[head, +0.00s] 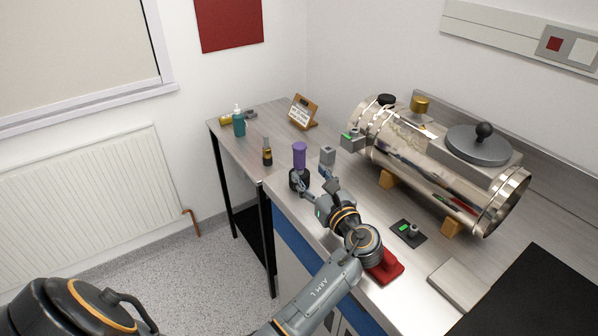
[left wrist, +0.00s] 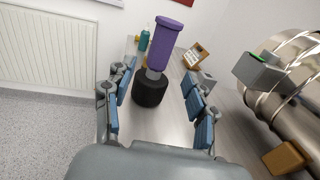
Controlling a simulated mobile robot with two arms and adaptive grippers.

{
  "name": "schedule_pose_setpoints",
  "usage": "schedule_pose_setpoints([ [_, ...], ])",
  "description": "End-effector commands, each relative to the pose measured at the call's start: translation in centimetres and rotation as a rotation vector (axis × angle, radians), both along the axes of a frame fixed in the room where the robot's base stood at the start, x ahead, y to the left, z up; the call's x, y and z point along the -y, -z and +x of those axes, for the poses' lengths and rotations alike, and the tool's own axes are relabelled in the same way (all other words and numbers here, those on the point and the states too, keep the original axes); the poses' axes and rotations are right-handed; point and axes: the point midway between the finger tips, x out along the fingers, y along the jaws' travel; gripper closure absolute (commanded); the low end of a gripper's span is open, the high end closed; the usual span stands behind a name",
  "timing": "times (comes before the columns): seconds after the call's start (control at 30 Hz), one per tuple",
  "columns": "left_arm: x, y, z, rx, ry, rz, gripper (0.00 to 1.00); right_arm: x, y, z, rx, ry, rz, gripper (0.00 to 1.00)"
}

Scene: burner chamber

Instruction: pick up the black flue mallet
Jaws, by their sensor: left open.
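The flue mallet stands upright on the bench, with its purple handle (head: 299,155) on top and its black head (head: 298,181) on the bench. In the left wrist view its purple handle (left wrist: 167,42) and black head (left wrist: 150,90) show in full, between the two blue-padded fingers. My left gripper (head: 314,182) is open and empty, with its fingers spread on either side of the mallet's line. The gripper's fingers in the left wrist view (left wrist: 158,92) show a gap on both sides of the head. My right gripper is not seen.
A small dark bottle (head: 267,154), a teal pump bottle (head: 239,124) and a framed sign (head: 302,112) stand behind. A grey block (head: 327,156) is close right of the mallet. The shiny burner chamber (head: 425,165) fills the right. A red object (head: 390,270) lies near the front edge.

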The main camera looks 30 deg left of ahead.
Motion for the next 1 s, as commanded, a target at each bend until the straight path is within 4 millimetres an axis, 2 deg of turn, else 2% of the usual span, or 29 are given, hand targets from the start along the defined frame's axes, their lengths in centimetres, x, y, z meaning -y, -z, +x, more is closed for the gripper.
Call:
schedule_pose_setpoints([
  [0.27, -1.6, -0.2, 0.9, 0.000, -0.001, 0.000, 0.44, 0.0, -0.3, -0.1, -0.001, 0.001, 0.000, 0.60],
  [0.6, -5.5, -0.5, 3.1, 0.000, -0.001, 0.000, 0.44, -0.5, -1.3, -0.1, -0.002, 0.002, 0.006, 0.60],
  [0.83, -5.7, -0.4, 3.3, 0.000, 0.001, -0.001, 0.44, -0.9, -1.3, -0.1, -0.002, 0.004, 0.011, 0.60],
  [0.87, -5.7, -0.4, 3.3, 0.000, 0.001, -0.001, 0.48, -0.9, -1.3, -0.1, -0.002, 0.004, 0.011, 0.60],
  [1.0, -5.7, -0.4, 3.2, 0.000, 0.001, -0.001, 0.76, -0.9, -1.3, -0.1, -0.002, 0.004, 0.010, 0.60],
])
